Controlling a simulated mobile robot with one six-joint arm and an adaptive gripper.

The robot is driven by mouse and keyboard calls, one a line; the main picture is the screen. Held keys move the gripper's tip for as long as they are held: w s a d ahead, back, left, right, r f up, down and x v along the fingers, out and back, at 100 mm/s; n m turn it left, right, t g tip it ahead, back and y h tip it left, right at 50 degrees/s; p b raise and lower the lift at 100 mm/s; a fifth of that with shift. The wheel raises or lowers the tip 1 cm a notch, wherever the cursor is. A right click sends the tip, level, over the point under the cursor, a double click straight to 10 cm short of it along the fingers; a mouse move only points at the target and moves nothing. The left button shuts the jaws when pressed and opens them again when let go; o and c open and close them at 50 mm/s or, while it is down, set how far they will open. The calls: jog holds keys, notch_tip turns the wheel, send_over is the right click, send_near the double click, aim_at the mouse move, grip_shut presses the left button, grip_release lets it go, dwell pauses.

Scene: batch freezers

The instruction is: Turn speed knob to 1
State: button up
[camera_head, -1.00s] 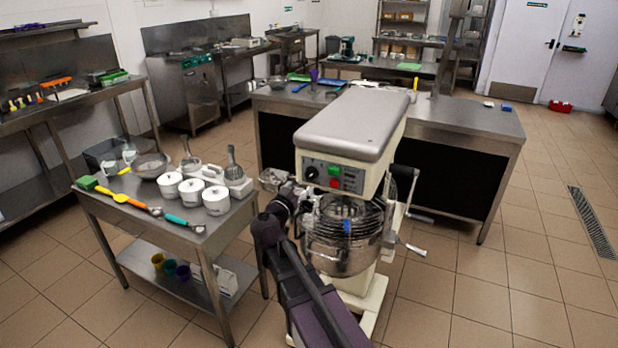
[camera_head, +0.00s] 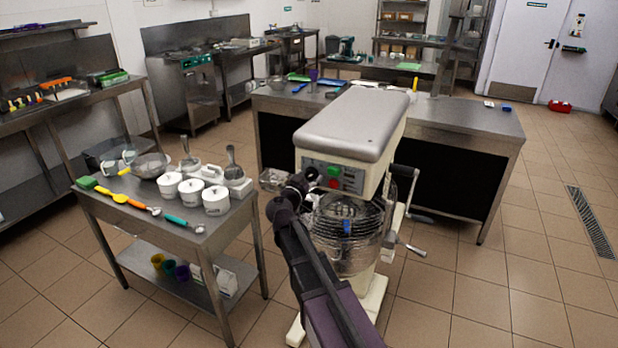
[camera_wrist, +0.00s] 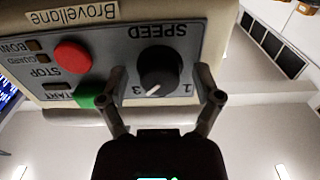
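The round black speed knob (camera_wrist: 158,66) is on the grey control panel (camera_wrist: 215,28), which appears upside down in the wrist view. Its white pointer slants down and left, nearer the printed 3 than the 1 at the right. My gripper (camera_wrist: 159,78) is open, with one finger on each side of the knob and gaps visible between fingers and knob.
Beside the knob are a red stop button (camera_wrist: 72,56) and a green start button (camera_wrist: 90,97), the green one close to a finger. Below the panel is the mixer's wire guard (camera_head: 365,220). A steel table (camera_head: 150,222) with white pots stands left.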

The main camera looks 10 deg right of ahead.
jog(key=c, duration=0.9)
jog(key=shift+c, duration=0.2)
jog(key=shift+n, duration=0.4)
jog(key=n, duration=0.3)
jog(key=shift+w+r, duration=0.1)
jog(key=n, duration=0.9)
jog(key=shift+r+n, duration=0.1)
jog(key=shift+n, duration=0.2)
jog(key=n, duration=0.4)
jog(key=shift+n, duration=0.3)
